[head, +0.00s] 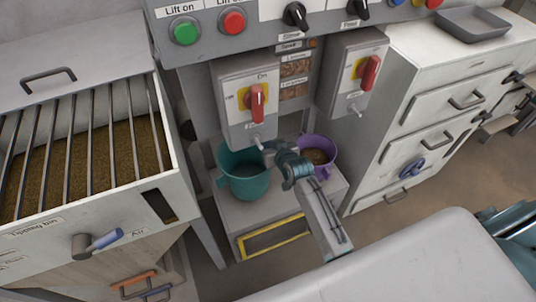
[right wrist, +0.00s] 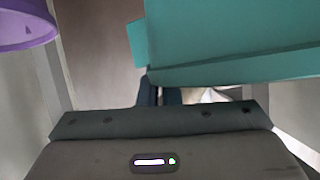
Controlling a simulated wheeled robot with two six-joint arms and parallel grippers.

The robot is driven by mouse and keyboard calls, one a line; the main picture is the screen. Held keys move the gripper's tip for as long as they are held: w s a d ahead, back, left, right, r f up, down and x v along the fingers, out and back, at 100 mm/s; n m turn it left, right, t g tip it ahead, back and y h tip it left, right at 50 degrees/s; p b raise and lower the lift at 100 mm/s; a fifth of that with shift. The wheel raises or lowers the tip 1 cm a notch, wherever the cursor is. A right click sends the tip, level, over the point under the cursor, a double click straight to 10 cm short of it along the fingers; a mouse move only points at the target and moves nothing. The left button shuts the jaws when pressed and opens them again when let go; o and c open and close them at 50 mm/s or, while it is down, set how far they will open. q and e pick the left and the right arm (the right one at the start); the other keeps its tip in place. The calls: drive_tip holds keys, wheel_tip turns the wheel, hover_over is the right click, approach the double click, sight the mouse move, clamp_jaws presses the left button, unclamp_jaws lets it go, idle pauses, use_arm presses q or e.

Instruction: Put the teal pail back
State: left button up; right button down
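The teal pail (head: 243,174) stands upright and looks empty on the grey stand, below the left switch box. My right gripper (head: 268,151) is at the pail's right rim, between it and the purple pail (head: 318,157). In the right wrist view the teal pail (right wrist: 235,40) fills the upper right. The narrow, close-set fingers of my right gripper (right wrist: 160,93) reach its lower edge. Their tips are hidden there, so I cannot tell whether they hold it. My left gripper is not in view.
The purple pail holds brown pellets. The grey stand (head: 222,213) has a yellow-framed front. Switch boxes with red handles (head: 257,103) hang close above. A barred tipping bin (head: 130,195) is at left, white drawers (head: 435,112) at right.

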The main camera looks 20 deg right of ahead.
wheel_tip(320, 180, down, 4)
drive_tip(key=shift+r, duration=0.2)
drive_tip(key=c, duration=1.6)
unclamp_jaws()
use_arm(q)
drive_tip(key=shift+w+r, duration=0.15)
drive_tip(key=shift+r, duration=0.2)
